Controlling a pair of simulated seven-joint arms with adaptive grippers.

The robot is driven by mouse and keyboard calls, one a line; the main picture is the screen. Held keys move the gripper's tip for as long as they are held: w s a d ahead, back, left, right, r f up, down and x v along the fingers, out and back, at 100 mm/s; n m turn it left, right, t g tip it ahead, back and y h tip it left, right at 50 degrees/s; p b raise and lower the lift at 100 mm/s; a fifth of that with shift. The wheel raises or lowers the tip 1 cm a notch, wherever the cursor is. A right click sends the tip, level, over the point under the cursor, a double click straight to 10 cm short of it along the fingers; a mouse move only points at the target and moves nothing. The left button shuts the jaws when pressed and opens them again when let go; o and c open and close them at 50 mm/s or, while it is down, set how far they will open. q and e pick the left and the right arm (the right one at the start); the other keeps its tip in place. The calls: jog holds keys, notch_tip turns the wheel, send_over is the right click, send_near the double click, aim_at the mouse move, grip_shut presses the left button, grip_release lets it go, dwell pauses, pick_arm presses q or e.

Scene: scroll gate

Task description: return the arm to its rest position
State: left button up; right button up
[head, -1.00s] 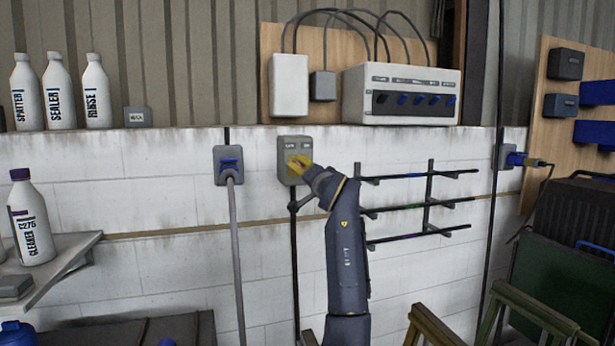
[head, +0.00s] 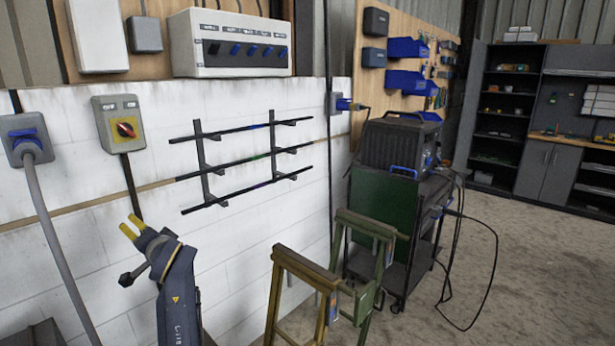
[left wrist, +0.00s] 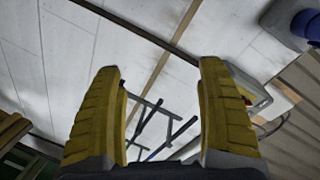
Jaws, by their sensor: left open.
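My left gripper (head: 131,226) has yellow fingers and stands in front of the white block wall, below the grey switch box (head: 119,123) with its red and yellow rotary knob (head: 125,129). The fingers are apart from the box and hold nothing. In the left wrist view, the two yellow fingers (left wrist: 160,110) are spread wide with the wall and rack behind them. The switch box shows partly behind the right finger there. My right gripper is not in either view.
A wall rack with thin rods (head: 242,160) is right of my left arm. Green and tan trestles (head: 300,280) stand in front of the wall. A wheeled cart (head: 390,230) is beyond them. A blue plug with a grey cable (head: 27,145) is at left.

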pick_arm(q)
jog(key=s+d+f+m+h, duration=0.2)
jog(key=s+f, duration=0.7)
jog(key=f, duration=0.5)
jog(key=s+d+f+m+g+h, duration=0.1)
jog(key=s+d+f+h, duration=0.15)
jog(key=s+f, duration=0.65)
jog(key=s+d+f+m+g+h, duration=0.15)
jog(key=s+d+f, duration=0.25)
jog(key=s, duration=0.9)
jog(key=s+d+f+m+g+h, duration=0.15)
jog(key=s+d+f, duration=0.25)
jog(key=s+f, duration=0.5)
jog(key=s+d+f+n+g+h, duration=0.1)
jog(key=s+d+f, duration=0.2)
jog(key=f, duration=1.2)
jog(key=s+d+f+n+g+h, duration=0.1)
jog(key=s+d+f+g+h, duration=0.1)
jog(key=f, duration=1.3)
jog(key=s+f+n+g+h, duration=0.1)
jog(key=s+f+n+g, duration=0.1)
jog(key=s+f, duration=1.7)
jog(key=shift+s+d+f+g, duration=0.15)
jog(key=shift+s+f+g, duration=0.25)
jog(key=shift+s, duration=0.85)
